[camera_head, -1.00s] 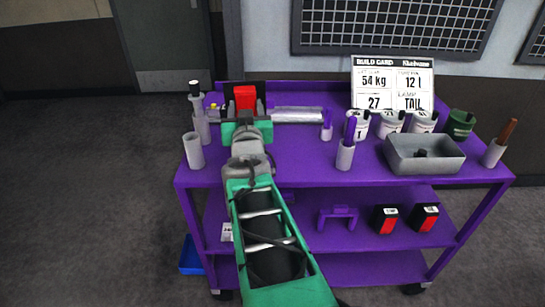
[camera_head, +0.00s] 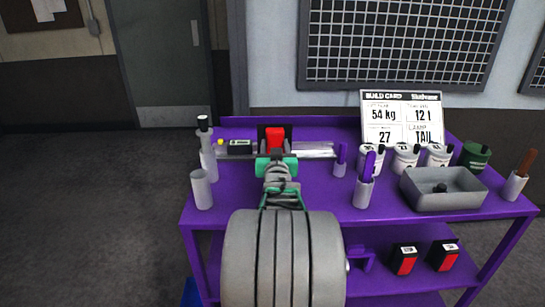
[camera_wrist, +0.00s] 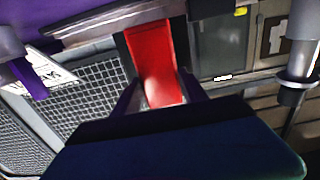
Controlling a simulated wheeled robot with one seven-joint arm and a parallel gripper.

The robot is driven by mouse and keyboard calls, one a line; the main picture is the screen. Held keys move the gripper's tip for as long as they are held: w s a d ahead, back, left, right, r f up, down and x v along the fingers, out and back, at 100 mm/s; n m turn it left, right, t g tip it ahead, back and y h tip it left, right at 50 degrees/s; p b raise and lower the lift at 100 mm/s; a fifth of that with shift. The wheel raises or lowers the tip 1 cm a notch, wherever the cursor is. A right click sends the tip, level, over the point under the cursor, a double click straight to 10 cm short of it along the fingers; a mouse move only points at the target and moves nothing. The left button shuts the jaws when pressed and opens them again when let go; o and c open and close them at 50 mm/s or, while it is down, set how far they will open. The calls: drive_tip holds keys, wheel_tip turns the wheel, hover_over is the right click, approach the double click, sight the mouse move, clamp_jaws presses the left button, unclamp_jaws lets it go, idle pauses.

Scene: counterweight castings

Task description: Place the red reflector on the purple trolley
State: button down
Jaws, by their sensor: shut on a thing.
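The red reflector (camera_head: 275,139) is a red block with a dark backing, upright above the rear of the purple trolley's top (camera_head: 325,190). My gripper (camera_head: 276,158) is shut on it. In the wrist view the red reflector (camera_wrist: 155,65) sits between the fingers of my gripper (camera_wrist: 160,98). My arm covers the front middle of the trolley. I cannot tell whether the reflector touches the top.
Grey bottles and a cup (camera_head: 201,188) stand at the left edge. A silver bar (camera_head: 313,150) lies behind my gripper. Cups, cans, a build card (camera_head: 402,118) and a grey tray (camera_head: 443,190) fill the right. Two red-and-black blocks (camera_head: 405,259) sit on the lower shelf.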

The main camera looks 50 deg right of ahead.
wheel_tip(320, 180, down, 2)
drive_tip(key=shift+a+f, duration=0.1)
drive_tip(key=shift+f, duration=0.05)
drive_tip(key=shift+f+b, duration=0.35)
drive_tip(key=shift+b, duration=0.25)
drive_tip(key=shift+f+b, duration=0.35)
drive_tip(key=shift+b, duration=0.15)
drive_tip(key=shift+r, duration=0.1)
drive_tip(key=c, duration=0.6)
unclamp_jaws()
drive_tip(key=shift+s, duration=0.1)
